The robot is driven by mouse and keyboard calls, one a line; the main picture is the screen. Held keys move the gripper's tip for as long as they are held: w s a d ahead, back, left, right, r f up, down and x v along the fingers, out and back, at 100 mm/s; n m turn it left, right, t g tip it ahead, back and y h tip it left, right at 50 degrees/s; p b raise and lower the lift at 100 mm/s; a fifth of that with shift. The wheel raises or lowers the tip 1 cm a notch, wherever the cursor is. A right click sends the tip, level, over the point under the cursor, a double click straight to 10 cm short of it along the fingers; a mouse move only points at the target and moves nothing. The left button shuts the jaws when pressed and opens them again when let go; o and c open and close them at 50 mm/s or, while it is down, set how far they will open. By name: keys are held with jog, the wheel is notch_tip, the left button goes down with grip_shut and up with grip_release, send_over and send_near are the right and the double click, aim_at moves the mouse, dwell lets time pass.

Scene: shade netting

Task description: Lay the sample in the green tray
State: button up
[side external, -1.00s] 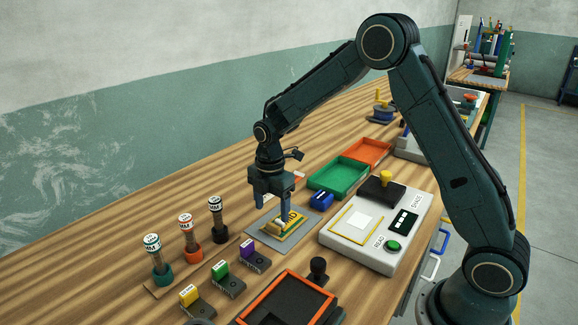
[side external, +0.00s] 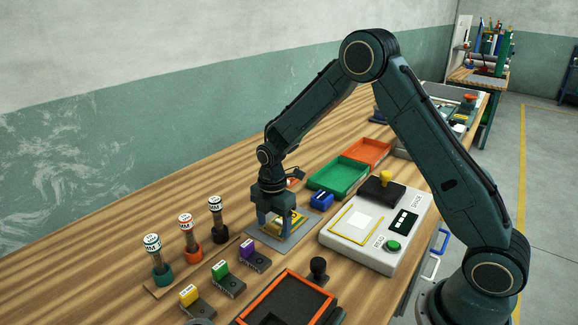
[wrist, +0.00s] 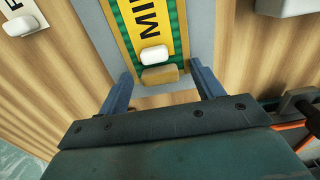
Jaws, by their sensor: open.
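A yellow piece with green edges and black lettering (side external: 287,220), which looks like the sample, lies on a grey mat (side external: 262,241). In the wrist view the yellow piece (wrist: 148,32) has a white block and a tan block at its near end. My gripper (side external: 276,227) is open and low over the piece. In the wrist view its two fingers (wrist: 161,70) stand apart, one on each side of that near end. I cannot tell whether they touch it. The green tray (side external: 340,188) is empty, further back to the right.
A blue block (side external: 321,201) sits between mat and green tray. An orange tray (side external: 368,151) adjoins the green one. A white reader box (side external: 350,257) stands right of the mat. Capped cylinders (side external: 187,236) and coloured clips (side external: 221,270) stand left and in front.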

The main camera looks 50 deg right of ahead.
dwell(0.3)
jog(key=c, duration=1.1)
jog(key=shift+c, duration=0.2)
notch_tip(320, 180, up, 20)
dwell(0.5)
